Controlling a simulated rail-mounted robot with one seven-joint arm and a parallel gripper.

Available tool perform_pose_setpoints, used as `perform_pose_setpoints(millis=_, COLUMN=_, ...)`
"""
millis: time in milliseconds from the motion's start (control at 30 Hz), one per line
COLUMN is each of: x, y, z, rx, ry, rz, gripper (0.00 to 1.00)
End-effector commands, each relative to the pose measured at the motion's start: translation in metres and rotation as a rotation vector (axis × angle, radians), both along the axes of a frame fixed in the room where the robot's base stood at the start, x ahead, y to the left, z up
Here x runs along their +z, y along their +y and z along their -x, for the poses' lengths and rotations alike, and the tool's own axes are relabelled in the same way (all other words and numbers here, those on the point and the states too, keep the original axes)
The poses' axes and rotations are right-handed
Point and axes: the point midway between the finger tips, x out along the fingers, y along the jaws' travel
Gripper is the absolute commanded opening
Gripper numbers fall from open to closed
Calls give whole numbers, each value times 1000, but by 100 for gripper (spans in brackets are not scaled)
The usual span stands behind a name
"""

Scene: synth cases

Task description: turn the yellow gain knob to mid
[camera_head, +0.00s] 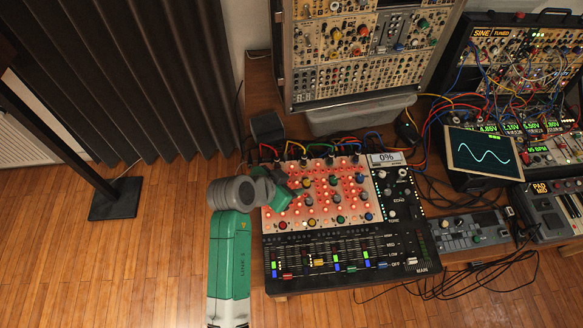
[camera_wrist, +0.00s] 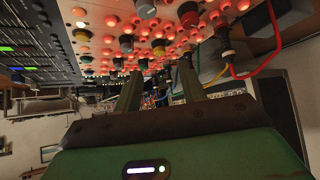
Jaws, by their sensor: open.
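The panel (camera_head: 270,222) is pale, lit with many red lights, and carries knobs of several colours. In the wrist view a yellow knob (camera_wrist: 158,47) sits just beyond and between my fingertips, apart from them. It seems to be the yellowish knob (camera_head: 307,183) near my gripper in the head view. Which yellow knob is the gain knob cannot be read, and its pointer is too small to tell. A small display (camera_head: 385,157) above the panel reads 0%. My gripper (camera_wrist: 161,74) is open and empty; in the head view my gripper (camera_head: 298,186) reaches over the panel's left part.
Patch cables (camera_head: 325,145) arch along the panel's back edge. A black fader strip (camera_head: 340,255) lies in front. An oscilloscope (camera_head: 480,153) and a synth case with loose cables stand at the right; a tall module case (camera_head: 360,50) stands behind. Wooden floor is free at the left.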

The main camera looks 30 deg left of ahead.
Motion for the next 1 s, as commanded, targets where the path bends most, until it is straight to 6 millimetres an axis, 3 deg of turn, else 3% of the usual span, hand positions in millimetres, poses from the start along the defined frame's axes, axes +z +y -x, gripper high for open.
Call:
perform_pose_setpoints(millis=400, x=-49, y=-15, z=-46, rx=1, ry=-1, rz=-3, gripper=41)
perform_pose_setpoints(millis=767, x=-53, y=-17, z=-52, rx=2, ry=-3, rz=-3, gripper=41)
perform_pose_setpoints(millis=967, x=-53, y=-17, z=-52, rx=3, ry=-3, rz=-2, gripper=2)
perform_pose_setpoints(millis=1000, x=-53, y=-17, z=-52, rx=3, ry=-3, rz=-2, gripper=0)
